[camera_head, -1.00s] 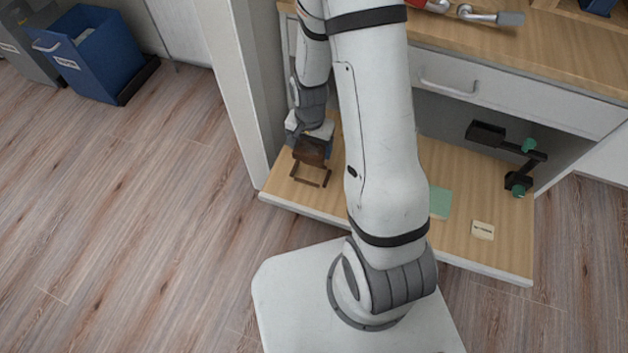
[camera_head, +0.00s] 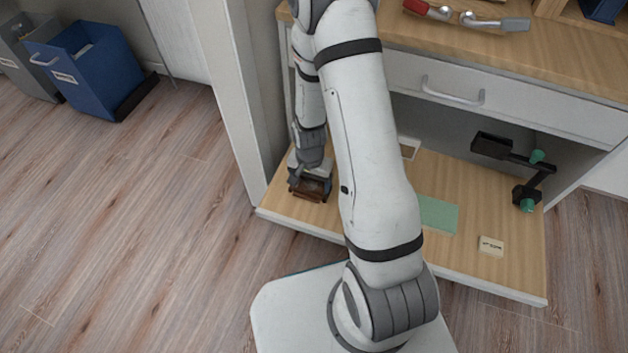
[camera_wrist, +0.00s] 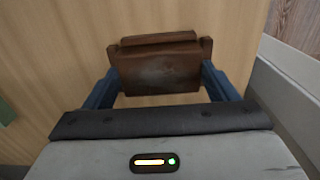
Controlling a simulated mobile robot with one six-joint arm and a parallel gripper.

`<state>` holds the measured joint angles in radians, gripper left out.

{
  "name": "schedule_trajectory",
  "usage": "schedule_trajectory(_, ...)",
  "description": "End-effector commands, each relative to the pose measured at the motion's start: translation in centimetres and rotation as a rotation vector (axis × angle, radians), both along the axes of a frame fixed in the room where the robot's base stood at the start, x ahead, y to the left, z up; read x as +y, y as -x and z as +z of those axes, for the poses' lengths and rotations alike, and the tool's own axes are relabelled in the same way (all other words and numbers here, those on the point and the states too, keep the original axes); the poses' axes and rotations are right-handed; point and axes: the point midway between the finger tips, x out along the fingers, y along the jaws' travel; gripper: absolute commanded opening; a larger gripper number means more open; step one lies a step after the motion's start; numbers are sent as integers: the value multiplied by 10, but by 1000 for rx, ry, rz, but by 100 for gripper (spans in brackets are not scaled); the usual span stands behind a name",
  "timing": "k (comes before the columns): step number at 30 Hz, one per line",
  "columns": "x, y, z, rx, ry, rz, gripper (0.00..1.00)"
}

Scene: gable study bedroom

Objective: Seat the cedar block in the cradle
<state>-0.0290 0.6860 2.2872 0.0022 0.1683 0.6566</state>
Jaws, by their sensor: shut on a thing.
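The cedar block (camera_wrist: 160,74) is a dark reddish-brown piece between the two blue fingers of my gripper (camera_wrist: 160,84), which is shut on it. In the head view the block (camera_head: 313,186) shows just under my gripper (camera_head: 309,172), low over the left front of the wooden shelf. The brown cradle (camera_head: 307,197) is mostly covered by the block and gripper there. In the wrist view, brown cradle parts (camera_wrist: 207,48) show beside and beyond the block. Whether the block rests in the cradle or hovers just above it, I cannot tell.
The wooden shelf (camera_head: 390,215) has a green mat (camera_head: 437,214), a small labelled tag (camera_head: 491,246) and a black stand with green knobs (camera_head: 515,160). A white upright panel (camera_head: 232,95) stands close left of my gripper. A drawer (camera_head: 510,100) overhangs the shelf.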

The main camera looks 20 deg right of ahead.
Motion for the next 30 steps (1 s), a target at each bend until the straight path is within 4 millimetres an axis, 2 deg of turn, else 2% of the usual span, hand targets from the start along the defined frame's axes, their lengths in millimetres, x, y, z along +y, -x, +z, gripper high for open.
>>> schedule_trajectory(4,0,0,-4,0,0,0,56)
schedule_trajectory(5,0,0,-3,0,0,1,81)
schedule_trajectory(12,0,0,-3,0,0,1,100)
schedule_trajectory(19,1,0,-2,0,0,1,100)
schedule_trajectory(22,1,0,6,-1,0,1,100)
schedule_trajectory(26,1,-1,29,-4,0,2,100)
schedule_trajectory(30,1,-1,61,-5,0,2,100)
